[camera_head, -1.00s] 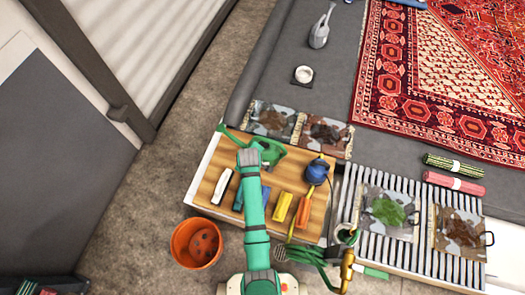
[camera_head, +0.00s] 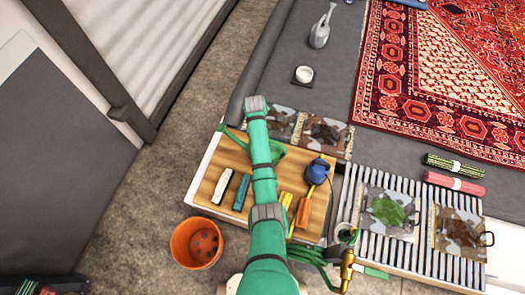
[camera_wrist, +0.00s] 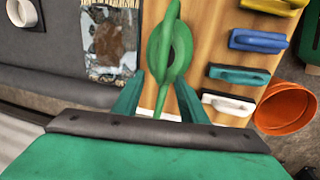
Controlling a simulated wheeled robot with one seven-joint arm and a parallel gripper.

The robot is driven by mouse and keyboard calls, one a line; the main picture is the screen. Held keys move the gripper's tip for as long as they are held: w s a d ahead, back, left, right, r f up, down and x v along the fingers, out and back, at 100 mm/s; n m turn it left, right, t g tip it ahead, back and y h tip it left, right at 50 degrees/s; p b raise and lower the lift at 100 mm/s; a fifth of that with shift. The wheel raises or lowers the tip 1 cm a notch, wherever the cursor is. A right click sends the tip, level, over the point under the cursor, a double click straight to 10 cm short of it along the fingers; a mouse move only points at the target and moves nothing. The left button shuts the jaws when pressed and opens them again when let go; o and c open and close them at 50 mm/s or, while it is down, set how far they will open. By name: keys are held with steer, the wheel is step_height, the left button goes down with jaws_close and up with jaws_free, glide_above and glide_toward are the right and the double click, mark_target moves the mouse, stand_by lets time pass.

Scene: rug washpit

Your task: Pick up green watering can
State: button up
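The green watering can (camera_head: 279,151) lies on the wooden board, partly hidden behind my arm in the head view. Its thin spout points up-left there. In the wrist view the green watering can (camera_wrist: 172,42) is seen from above, with a narrow part running down toward my gripper. My gripper (camera_wrist: 159,82) is open, with one green finger on each side of that narrow part. I cannot tell whether either finger touches it. In the head view the fingers are hidden behind my arm.
Several coloured brushes, including a white one (camera_head: 222,186), lie on the board (camera_head: 208,177). A blue pot (camera_head: 317,171) stands to the right. An orange bucket (camera_head: 196,243) is on the floor. Rug samples (camera_head: 325,132) lie beyond the board.

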steer(key=shift+w+d+f, duration=0.1)
steer(key=shift+f, duration=0.85)
steer(key=shift+w+d+f, duration=0.15)
steer(key=shift+f, duration=0.75)
steer(key=shift+w+d+f, duration=0.1)
steer(key=shift+f, duration=0.85)
steer(key=shift+c, duration=0.4)
jaws_close()
steer(key=shift+a, duration=0.1)
steer(key=shift+w+r, duration=0.1)
steer(key=shift+r, duration=0.05)
